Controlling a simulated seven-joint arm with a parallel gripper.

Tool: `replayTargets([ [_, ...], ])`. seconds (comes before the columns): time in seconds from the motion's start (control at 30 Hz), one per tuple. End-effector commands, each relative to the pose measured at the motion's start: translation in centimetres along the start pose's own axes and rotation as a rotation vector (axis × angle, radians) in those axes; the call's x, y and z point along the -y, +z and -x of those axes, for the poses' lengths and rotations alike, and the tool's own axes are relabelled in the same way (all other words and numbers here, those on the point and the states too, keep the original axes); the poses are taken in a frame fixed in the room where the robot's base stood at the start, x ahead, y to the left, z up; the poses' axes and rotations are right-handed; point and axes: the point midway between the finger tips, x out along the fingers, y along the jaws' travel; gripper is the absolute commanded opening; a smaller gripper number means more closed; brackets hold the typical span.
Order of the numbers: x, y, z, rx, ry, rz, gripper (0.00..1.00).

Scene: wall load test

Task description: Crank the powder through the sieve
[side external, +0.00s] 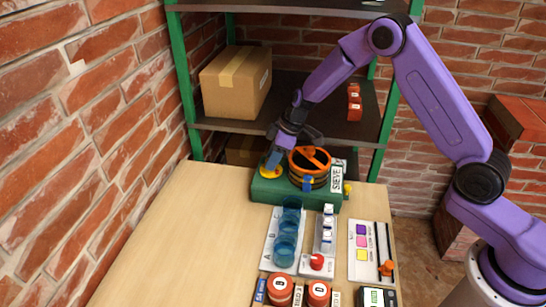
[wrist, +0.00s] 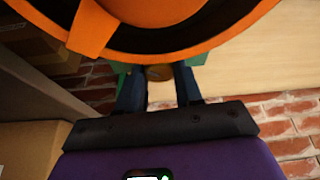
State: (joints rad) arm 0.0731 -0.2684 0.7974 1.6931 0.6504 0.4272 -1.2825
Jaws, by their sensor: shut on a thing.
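The sieve (side external: 309,170) is an orange-rimmed drum with dark and orange bands on a green base (side external: 300,197), with a "SIEVE" label at its right. A yellow crank disc (side external: 271,172) sits at the base's left end. My gripper (side external: 273,160) reaches down over this disc and is shut on the crank handle. In the wrist view, a brown round knob (wrist: 158,73) shows between the dark fingers, and the orange sieve rim (wrist: 180,45) fills the top. The handle is mostly hidden by the gripper in the side view. Any powder in the sieve cannot be made out.
In front stand blue clear cups (side external: 285,248), a rack of small white-capped containers (side external: 327,230), a red button (side external: 317,262), red jars (side external: 280,289), a colour card (side external: 362,243) and a display (side external: 377,297). A shelf with a cardboard box (side external: 236,82) stands behind. The table's left is clear.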

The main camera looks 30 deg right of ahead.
Motion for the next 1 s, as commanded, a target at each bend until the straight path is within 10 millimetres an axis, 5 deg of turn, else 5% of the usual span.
replayTargets([
  [1.0,0.49,-0.08,-0.03,0.003,0.263,-0.631,0.05],
])
